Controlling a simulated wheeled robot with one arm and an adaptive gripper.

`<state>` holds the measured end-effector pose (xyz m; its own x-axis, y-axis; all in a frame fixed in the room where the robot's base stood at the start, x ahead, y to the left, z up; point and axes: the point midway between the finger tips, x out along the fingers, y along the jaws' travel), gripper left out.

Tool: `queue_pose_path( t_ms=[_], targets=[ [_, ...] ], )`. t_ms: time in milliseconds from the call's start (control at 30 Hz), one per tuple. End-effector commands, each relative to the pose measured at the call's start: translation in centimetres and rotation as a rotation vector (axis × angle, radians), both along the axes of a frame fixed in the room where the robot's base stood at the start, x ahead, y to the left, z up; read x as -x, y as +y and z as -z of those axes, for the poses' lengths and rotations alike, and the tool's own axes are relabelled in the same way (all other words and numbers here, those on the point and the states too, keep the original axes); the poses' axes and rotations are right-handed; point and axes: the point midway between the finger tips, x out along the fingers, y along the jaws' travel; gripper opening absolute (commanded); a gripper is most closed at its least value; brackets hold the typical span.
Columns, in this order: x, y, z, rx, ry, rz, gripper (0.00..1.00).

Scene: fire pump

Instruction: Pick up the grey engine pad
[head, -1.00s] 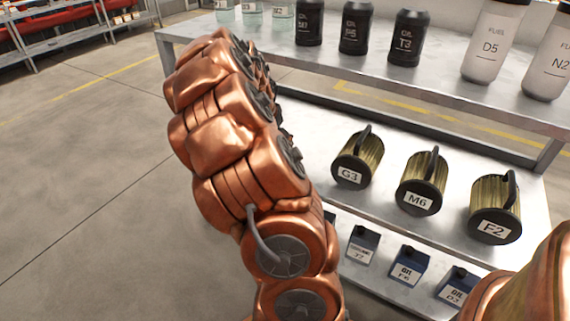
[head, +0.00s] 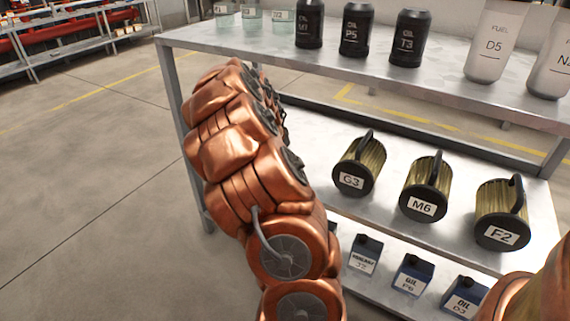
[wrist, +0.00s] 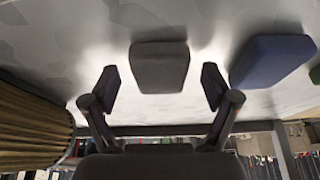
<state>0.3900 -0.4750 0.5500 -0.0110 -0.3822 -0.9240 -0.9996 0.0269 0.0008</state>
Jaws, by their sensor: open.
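The grey engine pad (wrist: 160,67) is in the wrist view, a dark grey block with rounded corners, at the upper middle. My gripper (wrist: 159,86) is open, one finger on each side of the pad in the picture. There is clear space between each finger and the pad. I cannot tell how far ahead of the fingertips the pad lies. In the head view my arm hides the gripper, and I do not see the grey pad there.
A blue pad (wrist: 270,60) lies right of the grey pad, close to the right finger. A pleated filter (wrist: 30,122) is at the left. In the head view, filters (head: 425,190) and small boxes (head: 411,275) stand on shelves under the metal table top (head: 350,70) with bottles.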

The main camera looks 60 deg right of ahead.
Motion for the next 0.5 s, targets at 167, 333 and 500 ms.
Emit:
queue_pose_path(
  t_ms=[167, 333, 500],
  targets=[
    [-0.01, 0.01, -0.05, 0.000, 0.000, 0.000, 0.73],
    [-0.01, 0.02, -0.05, 0.000, 0.000, 0.000, 0.55],
    [-0.01, 0.01, -0.06, 0.000, 0.000, 0.000, 0.38]
  ],
)
